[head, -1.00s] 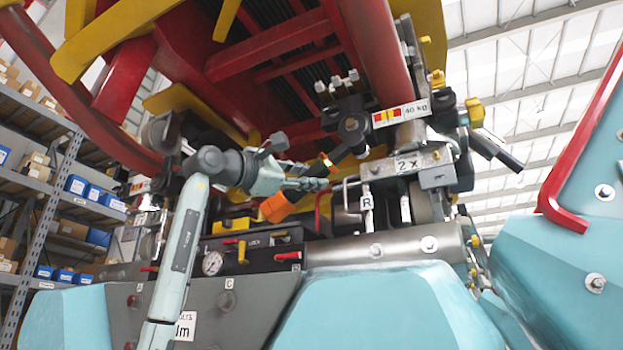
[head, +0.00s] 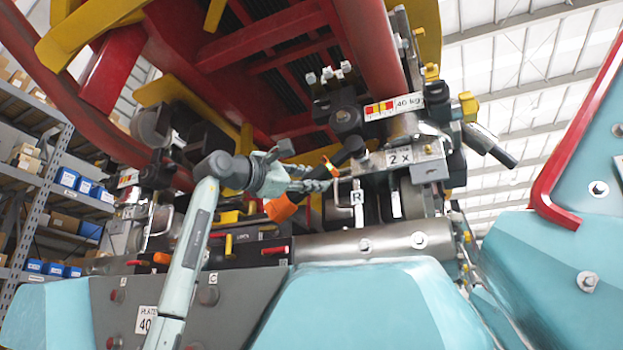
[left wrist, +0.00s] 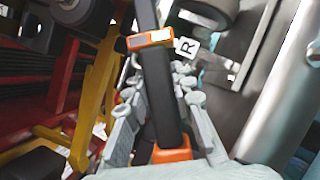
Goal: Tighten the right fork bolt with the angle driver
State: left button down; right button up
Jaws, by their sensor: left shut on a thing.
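My left gripper (head: 318,186) is shut around the angle driver (head: 328,172), a black tool with an orange end and an orange-green band. Its orange end (head: 280,208) points down left, and its black head points up right, close to the steel block labelled 2 X (head: 400,158). In the left wrist view the driver's black body (left wrist: 158,85) runs between the grey fingers (left wrist: 165,125). The white R tag (head: 356,197) hangs just right of the fingertips. I cannot pick out the right fork bolt for sure or tell whether the driver touches it. My right gripper is not visible.
A steel tube (head: 330,247) and turquoise housings (head: 375,300) lie below. Shelves (head: 35,190) stand at left.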

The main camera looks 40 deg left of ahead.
pick_arm(q)
jog(key=shift+r, duration=0.2)
jog(key=shift+w+a, duration=0.25)
jog(key=shift+w, duration=0.6)
dwell(0.5)
dwell(0.4)
dwell(0.5)
jog(key=shift+w, duration=0.25)
jog(key=shift+w+a, duration=0.25)
jog(key=shift+w, duration=0.45)
dwell(1.5)
dwell(0.5)
jog(key=shift+s+d+b, duration=0.15)
jog(key=shift+s+d, duration=0.05)
jog(key=shift+s, duration=0.55)
jog(key=shift+s+d+b, duration=0.15)
jog(key=shift+s+b, duration=0.05)
jog(key=shift+s, duration=0.5)
jog(key=shift+s+d+b, duration=0.15)
jog(key=shift+s+d, duration=0.05)
jog(key=shift+s, duration=0.55)
